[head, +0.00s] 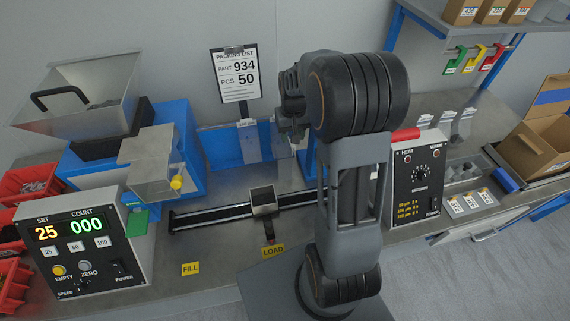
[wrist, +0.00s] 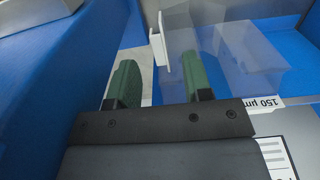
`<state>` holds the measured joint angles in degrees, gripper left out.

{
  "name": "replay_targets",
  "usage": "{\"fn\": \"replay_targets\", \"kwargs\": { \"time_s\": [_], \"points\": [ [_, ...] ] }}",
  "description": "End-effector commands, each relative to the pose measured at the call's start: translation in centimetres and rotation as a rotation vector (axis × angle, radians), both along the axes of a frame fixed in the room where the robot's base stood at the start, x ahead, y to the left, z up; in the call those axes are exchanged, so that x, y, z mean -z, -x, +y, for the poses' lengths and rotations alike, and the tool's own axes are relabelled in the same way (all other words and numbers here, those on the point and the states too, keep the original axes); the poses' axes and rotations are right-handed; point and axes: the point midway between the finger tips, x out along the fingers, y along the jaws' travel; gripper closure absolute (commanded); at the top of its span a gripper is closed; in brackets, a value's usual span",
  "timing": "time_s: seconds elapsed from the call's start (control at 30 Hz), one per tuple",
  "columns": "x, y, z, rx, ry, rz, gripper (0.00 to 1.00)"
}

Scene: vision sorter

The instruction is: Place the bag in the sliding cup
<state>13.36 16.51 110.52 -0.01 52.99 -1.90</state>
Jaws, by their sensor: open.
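The sliding cup (head: 263,209), a small square metal box, sits near the middle of a dark rail on the bench, above the LOAD label. Clear bags (head: 249,143) stand in a blue holder (head: 219,150) against the back wall. In the wrist view a see-through bag (wrist: 240,62) lies in front of and right of my gripper (wrist: 160,78), with a pale strip (wrist: 160,45) between the fingers' lines. My gripper's green fingers are apart, and I see nothing clamped in them. In the head view my gripper (head: 290,128) is beside the holder's right side, its fingertips unclear.
A counter box (head: 83,245) reads SET 25, COUNT 000 at left, beside a hopper (head: 85,95). A heat-sealer box (head: 415,180) and open carton (head: 540,150) stand right. A packing list (head: 235,75) hangs behind. Bench around the FILL label (head: 190,269) is clear.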

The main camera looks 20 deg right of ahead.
Motion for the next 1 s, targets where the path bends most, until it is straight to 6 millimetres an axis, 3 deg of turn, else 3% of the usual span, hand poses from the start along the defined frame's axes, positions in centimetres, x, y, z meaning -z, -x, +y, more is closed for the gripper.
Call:
{"fn": "replay_targets", "kwargs": {
  "time_s": [0.4, 0.73, 1.0],
  "points": [
    [4.5, 0.0, 0.0, 0.000, 0.000, 0.002, 0.54],
    [5.0, 0.0, 0.0, 0.000, 0.000, -0.001, 0.54],
    [5.0, 0.0, 0.0, 0.000, 0.000, -0.001, 0.79]
  ]
}}
